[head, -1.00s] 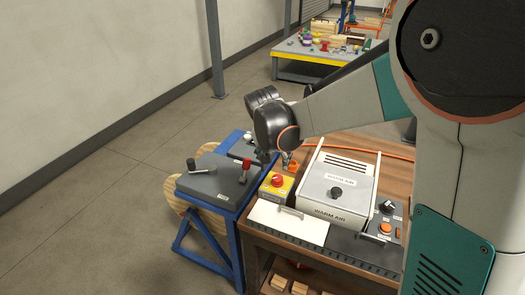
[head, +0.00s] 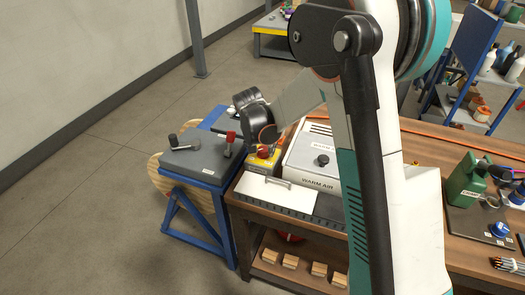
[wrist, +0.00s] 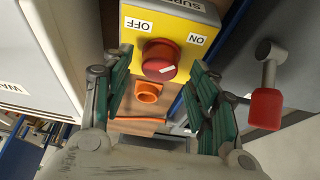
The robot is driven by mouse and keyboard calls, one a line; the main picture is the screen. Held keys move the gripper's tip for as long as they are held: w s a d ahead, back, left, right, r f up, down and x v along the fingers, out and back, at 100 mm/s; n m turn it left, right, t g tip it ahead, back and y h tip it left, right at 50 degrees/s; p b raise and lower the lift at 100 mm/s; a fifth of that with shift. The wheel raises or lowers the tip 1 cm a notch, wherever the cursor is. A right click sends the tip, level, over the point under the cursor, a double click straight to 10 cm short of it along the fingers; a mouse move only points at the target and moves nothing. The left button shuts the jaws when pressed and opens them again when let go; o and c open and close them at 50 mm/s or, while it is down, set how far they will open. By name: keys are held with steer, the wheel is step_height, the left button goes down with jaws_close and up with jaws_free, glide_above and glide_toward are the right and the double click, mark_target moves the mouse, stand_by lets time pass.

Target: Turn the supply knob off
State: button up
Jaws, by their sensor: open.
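The supply box is yellow (wrist: 195,22), with a red round knob (wrist: 158,58) on its face. In the wrist view its labels are upside down, OFF left of the knob and ON right. A white mark on the knob slants toward the right. My gripper (wrist: 160,72) is open, with one dark green finger on each side of the knob and visible gaps between; I see no contact. In the head view the yellow box (head: 252,165) and red knob (head: 263,151) sit beneath my wrist; the fingers are hard to make out there.
A lever with a red grip (wrist: 265,108) stands close to my right finger, on the grey-topped blue stand (head: 192,165). The white warm-air unit (head: 308,165) is close on the other side. An orange ring-like part (wrist: 148,92) lies beyond the knob.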

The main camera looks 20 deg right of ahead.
steer(key=shift+w+d+f, duration=0.2)
steer(key=shift+f, duration=0.45)
steer(key=c, duration=1.1)
steer(key=shift+o, duration=0.2)
